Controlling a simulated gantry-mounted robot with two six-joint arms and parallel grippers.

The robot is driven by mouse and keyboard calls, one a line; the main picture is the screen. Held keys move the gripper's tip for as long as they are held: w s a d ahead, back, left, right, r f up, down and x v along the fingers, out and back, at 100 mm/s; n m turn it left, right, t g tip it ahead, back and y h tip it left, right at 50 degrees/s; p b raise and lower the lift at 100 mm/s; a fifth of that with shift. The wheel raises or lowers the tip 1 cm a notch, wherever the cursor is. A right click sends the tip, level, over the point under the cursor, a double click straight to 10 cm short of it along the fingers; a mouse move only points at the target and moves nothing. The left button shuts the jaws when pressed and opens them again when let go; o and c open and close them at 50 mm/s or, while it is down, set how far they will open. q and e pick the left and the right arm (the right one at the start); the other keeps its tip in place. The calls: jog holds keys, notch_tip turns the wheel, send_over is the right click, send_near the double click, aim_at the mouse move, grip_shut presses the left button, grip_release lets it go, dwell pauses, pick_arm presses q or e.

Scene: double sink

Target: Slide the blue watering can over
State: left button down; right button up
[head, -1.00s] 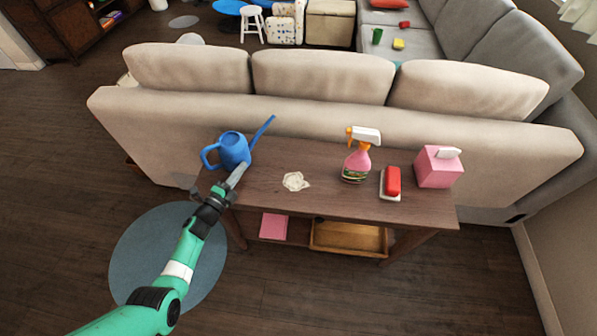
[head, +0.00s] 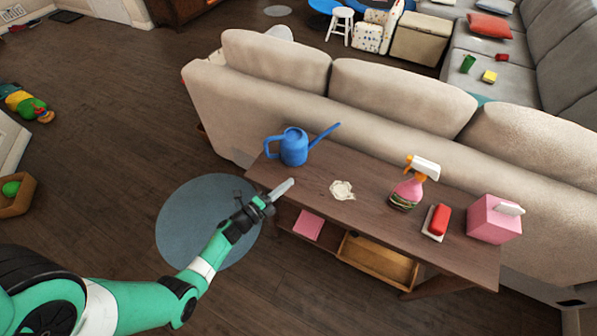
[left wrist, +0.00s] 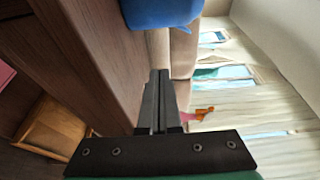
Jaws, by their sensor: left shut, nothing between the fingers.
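The blue watering can (head: 293,147) stands upright at the left end of the wooden console table (head: 325,212) behind the sofa. Its handle is on the left and its long spout points up to the right. Only part of the blue can (left wrist: 162,12) shows at the top of the left wrist view. My left gripper (head: 288,185) is shut and empty by the table's front left edge, in front of the can and apart from it. Its closed fingers (left wrist: 158,88) also show in the left wrist view. My right gripper is not in view.
The sofa back (head: 300,105) borders the table's far side. A wooden tray (head: 375,262) sits below.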

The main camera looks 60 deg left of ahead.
pick_arm(q)
jog(key=shift+s+d, duration=0.25)
jog(key=shift+s, duration=0.1)
jog(key=shift+a, duration=0.1)
